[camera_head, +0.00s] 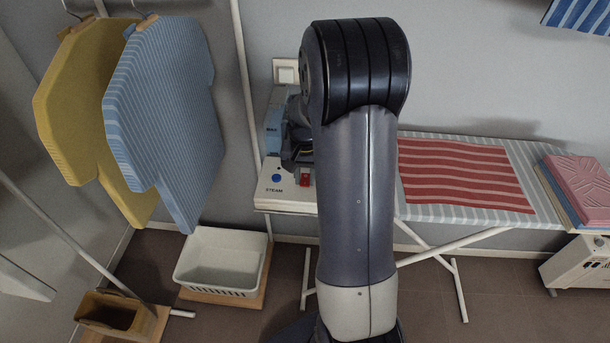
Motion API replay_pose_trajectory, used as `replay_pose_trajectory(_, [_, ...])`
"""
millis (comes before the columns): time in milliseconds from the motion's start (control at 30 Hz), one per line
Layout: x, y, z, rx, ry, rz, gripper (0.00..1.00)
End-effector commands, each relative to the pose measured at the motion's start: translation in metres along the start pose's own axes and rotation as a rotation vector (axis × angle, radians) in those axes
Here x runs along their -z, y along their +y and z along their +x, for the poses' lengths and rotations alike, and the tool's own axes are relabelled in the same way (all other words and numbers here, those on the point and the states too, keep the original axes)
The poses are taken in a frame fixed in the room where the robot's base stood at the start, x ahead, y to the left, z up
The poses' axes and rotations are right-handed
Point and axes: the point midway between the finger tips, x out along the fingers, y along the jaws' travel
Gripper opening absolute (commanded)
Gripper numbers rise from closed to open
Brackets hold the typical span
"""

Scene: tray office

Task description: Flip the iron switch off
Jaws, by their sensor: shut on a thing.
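The iron's station is a white box (268,196) at the left end of the ironing board. Its front shows a round blue button (277,178), the word STEAM and a small red switch (305,178). Whether the switch is on or off is too small to tell. A light blue part (272,132) stands on the station's left side. My gripper (294,158) is just above and beside the red switch, partly hidden by my arm. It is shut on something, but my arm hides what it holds. No iron can be clearly made out.
The ironing board (520,160) carries a red striped cloth (460,176) and folded cloths (582,182) at right. A yellow shirt (80,110) and a blue striped shirt (165,110) hang at left. A white basket (222,262) and a brown bin (112,314) stand below.

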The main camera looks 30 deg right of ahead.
Motion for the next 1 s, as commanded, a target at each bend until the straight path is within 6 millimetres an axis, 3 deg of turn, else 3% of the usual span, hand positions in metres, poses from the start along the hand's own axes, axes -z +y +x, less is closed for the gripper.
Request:
replay_pose_trajectory(600, [0.0081,0.0002,-0.0034,-0.001,-0.247,0.001,0.01])
replay_pose_trajectory(967, [0.0083,0.0000,-0.0023,0.000,-0.259,0.000,0.01])
replay_pose_trajectory(1000, [0.0083,0.0000,-0.0023,0.000,-0.259,0.000,0.26])
